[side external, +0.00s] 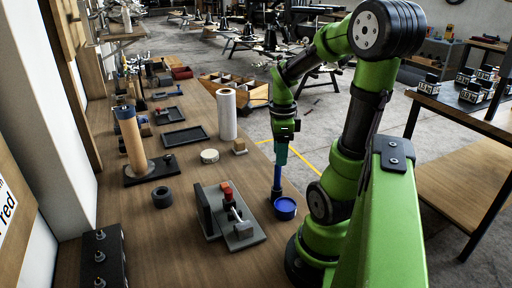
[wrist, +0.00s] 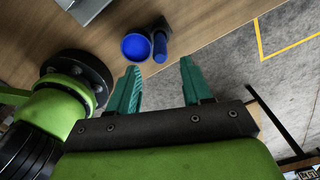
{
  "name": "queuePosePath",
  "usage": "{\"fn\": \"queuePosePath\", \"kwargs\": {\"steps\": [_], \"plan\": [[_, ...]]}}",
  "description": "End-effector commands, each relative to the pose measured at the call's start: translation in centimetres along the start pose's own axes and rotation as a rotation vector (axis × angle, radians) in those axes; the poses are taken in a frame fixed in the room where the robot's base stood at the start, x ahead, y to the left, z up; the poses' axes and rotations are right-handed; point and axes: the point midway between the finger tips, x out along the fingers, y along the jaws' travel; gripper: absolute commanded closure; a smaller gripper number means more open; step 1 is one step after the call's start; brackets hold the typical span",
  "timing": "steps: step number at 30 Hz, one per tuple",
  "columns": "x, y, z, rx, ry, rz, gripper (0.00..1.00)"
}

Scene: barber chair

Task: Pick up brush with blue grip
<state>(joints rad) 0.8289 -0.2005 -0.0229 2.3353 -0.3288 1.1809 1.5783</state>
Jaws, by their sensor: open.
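The blue-grip brush (side external: 277,184) stands near the right edge of the wooden bench, just left of a round blue container (side external: 286,206). In the wrist view the blue brush (wrist: 160,46) is beside the round blue container (wrist: 136,46); I cannot tell if they touch. My gripper (side external: 281,157) points down above the brush in the side view. In the wrist view my open teal fingers (wrist: 160,66) are empty, and the brush shows just beyond the fingertips, between their lines. Its bristles are not clear.
A grey vise-like fixture (side external: 229,215) with a red part sits left of the brush. The bench edge is close to the brush, with floor beyond.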

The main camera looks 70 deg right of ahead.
Motion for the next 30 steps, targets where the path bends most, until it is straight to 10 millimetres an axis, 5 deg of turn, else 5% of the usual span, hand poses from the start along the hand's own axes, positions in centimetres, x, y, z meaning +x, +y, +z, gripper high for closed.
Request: {"fn": "queuePosePath", "kwargs": {"steps": [12,21,30], "plan": [[4.9,0.0,0.3,-0.001,0.002,0.005,0.51],[5.5,-0.1,0.3,-0.001,0.0,0.0,0.51],[5.5,-0.1,0.3,-0.001,0.0,0.0,0.94]]}}
